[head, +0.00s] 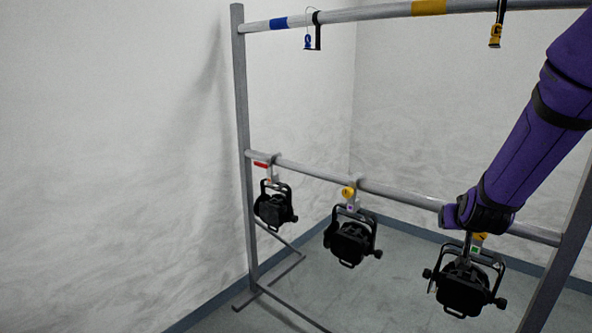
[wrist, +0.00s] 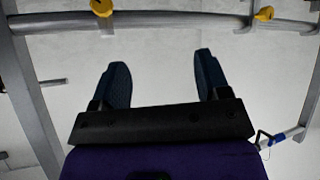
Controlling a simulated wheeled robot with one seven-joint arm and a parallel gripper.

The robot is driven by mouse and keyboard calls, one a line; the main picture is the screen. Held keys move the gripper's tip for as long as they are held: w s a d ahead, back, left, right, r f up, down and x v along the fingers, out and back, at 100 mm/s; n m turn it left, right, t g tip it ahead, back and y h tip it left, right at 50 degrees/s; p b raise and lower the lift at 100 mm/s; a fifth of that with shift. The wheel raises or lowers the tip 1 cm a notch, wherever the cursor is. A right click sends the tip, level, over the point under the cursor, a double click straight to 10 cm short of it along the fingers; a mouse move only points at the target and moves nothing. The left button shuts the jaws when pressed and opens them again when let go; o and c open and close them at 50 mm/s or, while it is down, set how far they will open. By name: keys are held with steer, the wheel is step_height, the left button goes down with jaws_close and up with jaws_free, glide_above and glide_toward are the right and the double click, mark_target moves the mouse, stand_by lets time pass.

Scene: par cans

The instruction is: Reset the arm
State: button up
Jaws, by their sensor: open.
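My arm reaches in from the right in the head view, with its purple wrist in front of the lower bar (head: 400,198) near the right-hand par can (head: 464,289). My gripper (wrist: 161,70) shows in the wrist view with its two dark fingers spread apart and nothing between them. Its fingers cannot be made out clearly in the head view. A left par can (head: 274,207) and a middle par can (head: 351,243) also hang from the lower bar. All these lamps are black, with black yokes.
A grey upper bar (head: 366,13) carries a blue-tagged hook (head: 308,43) and a yellow-tagged hook (head: 495,36). A grey upright (head: 241,110) stands at the left. Yellow knobs (wrist: 102,7) sit along a bar in the wrist view.

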steer(key=s+a+r+n+g+y, duration=0.2)
steer(key=s+a+r+y, duration=0.35)
steer(key=s+r, duration=0.7)
steer(key=s+a+r+g+h, duration=0.1)
steer(key=s, duration=0.8)
steer(key=s+a+r+g+h, duration=0.1)
steer(key=s+a+r+g, duration=0.1)
steer(key=s, duration=0.7)
steer(key=shift+a+r+n, duration=0.15)
steer(key=shift+r+n, duration=0.1)
steer(key=shift+n, duration=0.05)
